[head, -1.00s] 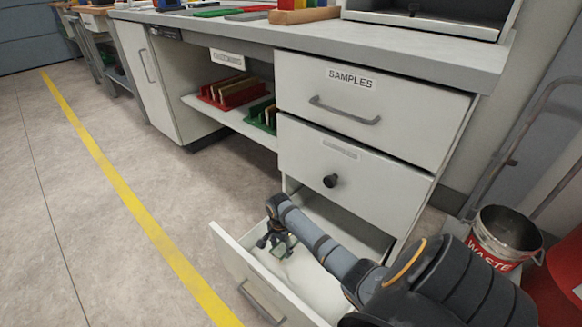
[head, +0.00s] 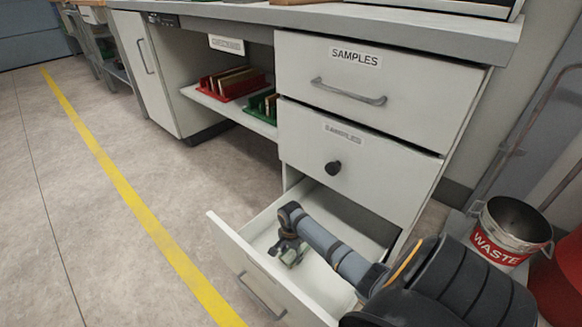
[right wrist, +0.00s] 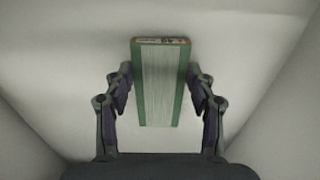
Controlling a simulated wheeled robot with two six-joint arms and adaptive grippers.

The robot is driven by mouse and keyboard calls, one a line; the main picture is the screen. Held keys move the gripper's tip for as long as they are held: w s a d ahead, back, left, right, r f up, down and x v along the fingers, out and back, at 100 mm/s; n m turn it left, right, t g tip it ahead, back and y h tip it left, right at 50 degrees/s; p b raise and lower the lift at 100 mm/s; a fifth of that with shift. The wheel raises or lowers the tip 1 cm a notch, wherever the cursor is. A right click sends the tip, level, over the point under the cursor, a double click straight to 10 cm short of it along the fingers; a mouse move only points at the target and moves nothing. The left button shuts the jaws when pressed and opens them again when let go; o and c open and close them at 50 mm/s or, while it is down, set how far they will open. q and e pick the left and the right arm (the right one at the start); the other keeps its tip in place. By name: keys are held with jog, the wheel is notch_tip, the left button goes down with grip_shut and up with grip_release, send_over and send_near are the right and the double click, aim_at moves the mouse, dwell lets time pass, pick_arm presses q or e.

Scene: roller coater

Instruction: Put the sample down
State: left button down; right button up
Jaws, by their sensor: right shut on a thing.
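The sample (right wrist: 160,88) is a flat panel with a pale ribbed face and green long edges; a small printed label shows at its far end in the right wrist view. My right gripper (right wrist: 158,88) is shut on it, one finger at each green edge. In the head view my right gripper (head: 290,252) is inside the open bottom drawer (head: 232,250), low near its floor. I cannot tell whether the sample touches the drawer floor. The sample is mostly hidden in the head view. My left gripper is not in view.
Above are two shut drawers, the top one labelled SAMPLES (head: 355,57), the middle one with a black knob (head: 333,168). A shelf at left holds a red rack (head: 220,88) and a green rack (head: 262,106). A WASTE bucket (head: 500,245) stands at right.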

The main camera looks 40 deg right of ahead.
jog(key=o, duration=1.2)
